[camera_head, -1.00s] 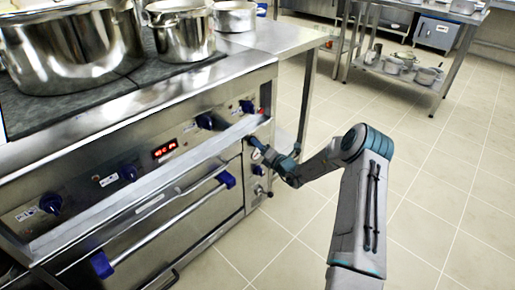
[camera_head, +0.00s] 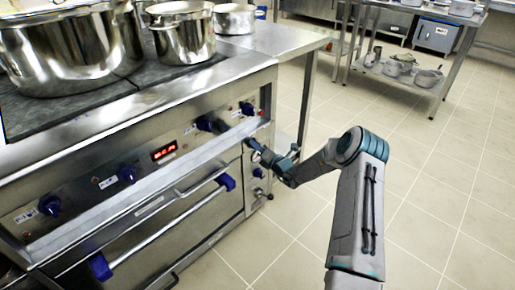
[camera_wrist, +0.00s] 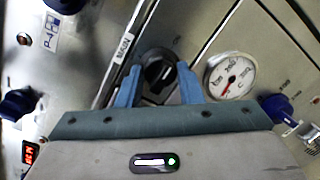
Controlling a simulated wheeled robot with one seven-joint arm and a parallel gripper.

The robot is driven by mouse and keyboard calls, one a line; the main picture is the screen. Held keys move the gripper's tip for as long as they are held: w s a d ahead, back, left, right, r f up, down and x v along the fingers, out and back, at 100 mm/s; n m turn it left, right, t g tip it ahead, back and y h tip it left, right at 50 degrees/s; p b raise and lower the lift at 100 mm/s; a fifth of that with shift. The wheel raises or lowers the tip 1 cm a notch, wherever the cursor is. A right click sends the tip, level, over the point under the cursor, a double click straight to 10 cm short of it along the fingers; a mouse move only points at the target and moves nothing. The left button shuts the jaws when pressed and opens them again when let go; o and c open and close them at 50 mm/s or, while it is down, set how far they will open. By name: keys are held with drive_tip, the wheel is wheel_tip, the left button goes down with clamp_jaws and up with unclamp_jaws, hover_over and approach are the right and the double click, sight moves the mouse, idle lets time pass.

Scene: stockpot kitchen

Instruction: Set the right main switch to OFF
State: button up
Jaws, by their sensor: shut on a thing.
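The right main switch is a black rotary knob (camera_wrist: 160,72) in the wrist view, beside a panel strip marked MAIN (camera_wrist: 124,43). My gripper (camera_wrist: 159,84) has its two blue fingers on either side of the knob, shut on it. The knob's raised grip bar lies between the fingers; I cannot read its ON or OFF marks. In the head view my gripper (camera_head: 256,150) is at the right end of the stove front, and it hides the switch there.
A round white gauge (camera_wrist: 230,77) is just right of the switch, with a blue knob (camera_wrist: 277,107) beyond it. The stove's front rail (camera_head: 150,190) and blue-ended oven handle (camera_head: 165,228) run left of my gripper. Pots (camera_head: 183,35) stand on top. The tiled floor at right is open.

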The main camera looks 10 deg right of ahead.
drive_tip(key=shift+f+n+y+b, duration=0.1)
drive_tip(key=shift+n+y+b, duration=0.4)
drive_tip(key=shift+n, duration=2.6)
drive_tip(key=shift+f+n+y+b, duration=0.1)
drive_tip(key=shift+n+y+b, duration=0.4)
drive_tip(key=shift+n, duration=2.6)
drive_tip(key=shift+n+y+b, duration=0.3)
drive_tip(key=shift+n+b, duration=0.4)
drive_tip(key=shift+n, duration=2.4)
drive_tip(key=o, duration=1)
drive_tip(key=shift+d, duration=0.1)
drive_tip(key=p+v, duration=0.3)
drive_tip(key=v, duration=1)
drive_tip(key=shift+s+d+r, duration=0.1)
drive_tip(key=shift+s+d, duration=0.15)
drive_tip(key=shift+s, duration=0.05)
